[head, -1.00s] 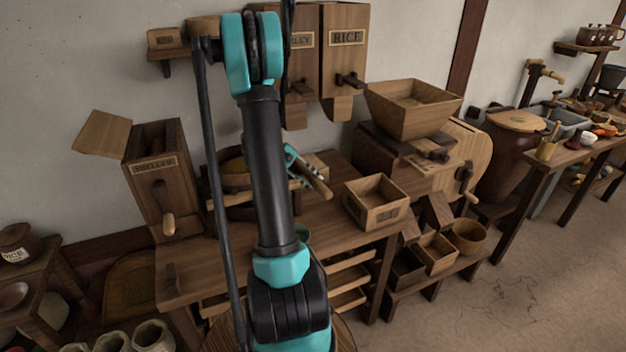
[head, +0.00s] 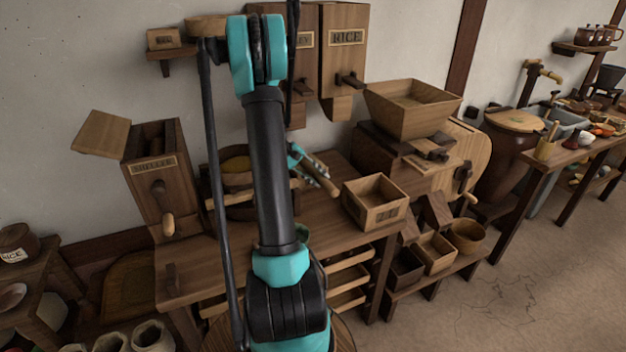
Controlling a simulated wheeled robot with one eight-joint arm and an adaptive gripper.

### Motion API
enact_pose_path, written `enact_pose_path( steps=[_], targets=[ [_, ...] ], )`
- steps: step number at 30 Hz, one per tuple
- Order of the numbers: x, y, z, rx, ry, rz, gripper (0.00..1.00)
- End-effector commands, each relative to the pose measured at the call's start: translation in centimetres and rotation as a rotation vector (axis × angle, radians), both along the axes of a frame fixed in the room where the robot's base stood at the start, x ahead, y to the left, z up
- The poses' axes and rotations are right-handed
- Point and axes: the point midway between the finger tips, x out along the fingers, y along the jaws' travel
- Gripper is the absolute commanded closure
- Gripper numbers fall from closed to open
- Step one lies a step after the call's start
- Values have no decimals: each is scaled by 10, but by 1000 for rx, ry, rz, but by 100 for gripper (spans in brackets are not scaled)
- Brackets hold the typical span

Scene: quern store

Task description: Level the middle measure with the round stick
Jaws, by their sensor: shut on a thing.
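My gripper (head: 316,168) shows just right of my arm, over the middle of the wooden table (head: 205,268). It is shut on a round wooden stick (head: 323,181), which slants down to the right.
A square wooden box (head: 376,203) stands near the table's right edge. The sheller (head: 153,190) stands at the left. A mill with a hopper (head: 412,108) is behind right. Rice and other dispensers (head: 345,60) hang above. Small bins (head: 436,253) sit on a low bench to the right.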

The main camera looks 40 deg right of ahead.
Motion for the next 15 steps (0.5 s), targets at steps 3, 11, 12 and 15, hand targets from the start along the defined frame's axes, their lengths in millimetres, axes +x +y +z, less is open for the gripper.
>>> enact_pose_path(
  steps=[3, 11, 12, 15],
  targets=[
    [-1, -8, 0, -1, 1, -1, 100],
    [-2, -11, 1, -1, 1, 0, 100],
    [-2, -11, 1, -1, 1, 0, 100],
    [-2, -12, 1, -1, 1, -1, 100]
  ],
)
